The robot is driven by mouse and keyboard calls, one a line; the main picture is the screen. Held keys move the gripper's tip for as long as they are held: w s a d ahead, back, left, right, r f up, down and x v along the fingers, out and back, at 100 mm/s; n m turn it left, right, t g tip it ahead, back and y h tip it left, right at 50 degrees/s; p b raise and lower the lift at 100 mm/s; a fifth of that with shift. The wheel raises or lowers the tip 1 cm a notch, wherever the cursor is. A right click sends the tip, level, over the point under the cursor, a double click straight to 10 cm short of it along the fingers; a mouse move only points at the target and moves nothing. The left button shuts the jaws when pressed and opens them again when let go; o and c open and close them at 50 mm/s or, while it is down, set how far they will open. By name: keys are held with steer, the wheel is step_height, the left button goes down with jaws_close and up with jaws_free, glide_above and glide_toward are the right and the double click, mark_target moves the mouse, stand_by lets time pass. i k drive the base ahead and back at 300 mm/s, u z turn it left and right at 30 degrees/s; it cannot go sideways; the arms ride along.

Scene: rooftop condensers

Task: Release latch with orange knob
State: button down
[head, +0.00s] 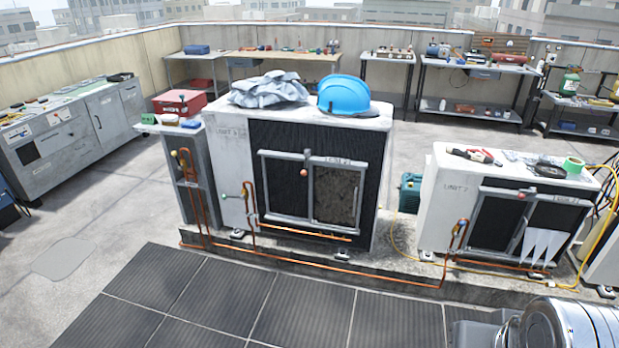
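The larger condenser on the left (222,155) has a framed double panel (283,158) on its dark front. An upright grey latch bar (307,160) sits at the middle of this frame, with a small orange-red knob (304,173) on it. The smaller condenser on the right (445,195) has a similar upright latch (524,210) with an orange-red knob (521,195). Both latches look upright against their frames; whether they are fastened is too small to tell. My gripper is not in view; only a rounded metal part of me shows at the bottom right.
A blue hard hat (343,96) and crumpled grey cloth (269,89) lie on the left condenser. Copper pipes (310,280) run low along the concrete plinth. Dark mats (220,300) cover the floor in front. Tool benches (478,66) line the back wall.

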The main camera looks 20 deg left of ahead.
mark_target(303, 172)
steer(key=k, duration=0.3)
steer(key=u, duration=0.15)
steer(key=i, duration=0.45)
steer(key=u, duration=0.6)
steer(key=i, duration=0.75)
steer(key=u, duration=0.55)
steer(key=i, duration=2.05)
steer(key=z, duration=0.15)
